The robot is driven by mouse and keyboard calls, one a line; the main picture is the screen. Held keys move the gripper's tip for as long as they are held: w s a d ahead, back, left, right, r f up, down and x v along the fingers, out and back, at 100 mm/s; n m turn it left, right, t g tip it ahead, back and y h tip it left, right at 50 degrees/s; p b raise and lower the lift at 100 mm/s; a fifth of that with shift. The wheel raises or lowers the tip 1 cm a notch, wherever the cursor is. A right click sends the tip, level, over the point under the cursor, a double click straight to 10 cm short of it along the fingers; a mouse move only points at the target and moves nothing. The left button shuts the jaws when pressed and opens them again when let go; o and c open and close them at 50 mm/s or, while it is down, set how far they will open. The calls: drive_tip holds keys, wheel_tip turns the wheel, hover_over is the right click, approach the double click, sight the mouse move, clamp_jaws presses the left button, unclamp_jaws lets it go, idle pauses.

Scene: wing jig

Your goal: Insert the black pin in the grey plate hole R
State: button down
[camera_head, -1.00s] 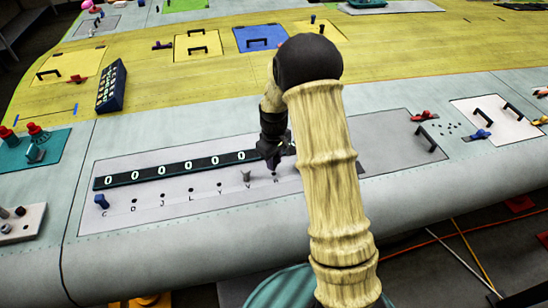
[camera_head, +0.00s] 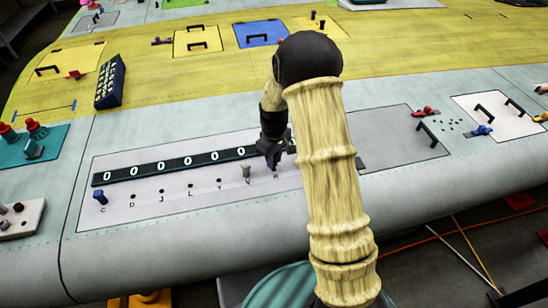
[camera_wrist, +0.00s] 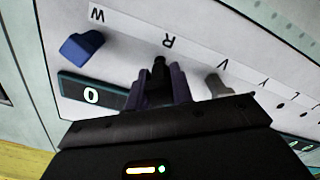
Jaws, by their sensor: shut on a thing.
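The grey plate (camera_head: 145,183) has a row of lettered holes. My gripper (camera_head: 273,164) is over its right part, fingers pointing down close to the letter R. In the wrist view my gripper (camera_wrist: 160,92) is shut on the black pin (camera_wrist: 158,70), which stands between the purplish fingers beside the R label (camera_wrist: 168,42). Hole R is hidden by the pin and fingers, so I cannot tell whether the pin's tip is in it. A grey pin (camera_wrist: 215,84) stands at V, also in the head view (camera_head: 247,172). A blue pin (camera_wrist: 82,45) stands near W.
A black strip of zeros (camera_head: 168,167) runs behind the hole row. Another blue pin (camera_head: 100,196) stands at C. The grey pin is close beside my fingers. A darker plate with a black handle (camera_head: 428,134) lies to the right.

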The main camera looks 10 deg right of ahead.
drive_tip(key=shift+f+b, duration=0.8)
drive_tip(key=shift+f, duration=0.5)
drive_tip(key=c, duration=1.1)
unclamp_jaws()
drive_tip(key=shift+c, duration=0.2)
drive_tip(key=shift+r, duration=0.1)
drive_tip(key=shift+w+r, duration=0.2)
drive_tip(key=shift+r, duration=0.35)
wheel_tip(320, 180, up, 16)
drive_tip(key=b, duration=0.4)
drive_tip(key=shift+s, duration=0.15)
drive_tip(key=shift+r, duration=0.15)
